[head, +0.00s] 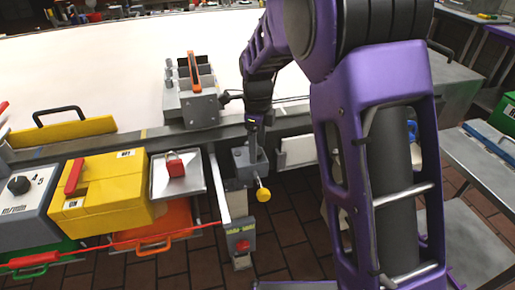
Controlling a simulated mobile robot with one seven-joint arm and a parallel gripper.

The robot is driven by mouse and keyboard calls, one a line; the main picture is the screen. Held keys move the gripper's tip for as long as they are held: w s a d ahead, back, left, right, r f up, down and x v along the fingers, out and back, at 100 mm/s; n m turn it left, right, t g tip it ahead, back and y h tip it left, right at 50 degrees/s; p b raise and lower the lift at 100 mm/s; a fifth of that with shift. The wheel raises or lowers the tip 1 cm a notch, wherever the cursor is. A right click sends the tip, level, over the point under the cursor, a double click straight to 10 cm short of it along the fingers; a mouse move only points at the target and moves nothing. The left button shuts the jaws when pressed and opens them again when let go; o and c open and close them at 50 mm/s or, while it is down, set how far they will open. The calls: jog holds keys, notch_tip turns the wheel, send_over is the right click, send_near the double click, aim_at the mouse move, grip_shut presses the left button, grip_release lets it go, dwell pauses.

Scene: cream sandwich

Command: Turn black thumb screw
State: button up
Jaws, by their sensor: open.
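My purple arm comes in from the right. Its dark wrist hangs down over the edge of the white work surface. My gripper (253,150) is at the low end of the wrist, open, just over a small grey box with a yellow ball knob (263,195). The fingers are small and dark here, and I cannot tell if they touch anything. I cannot make out a black thumb screw for certain. A larger black knob (18,185) is on a grey box at far left.
A yellow case with a red handle (105,192), a metal tray with a red block (190,187) and an orange bin (155,243) stand left of my gripper. A red button box (241,246) hangs below. The white surface (110,60) is mostly clear.

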jog(key=shift+f, duration=0.15)
jog(key=shift+c, duration=0.2)
grip_shut()
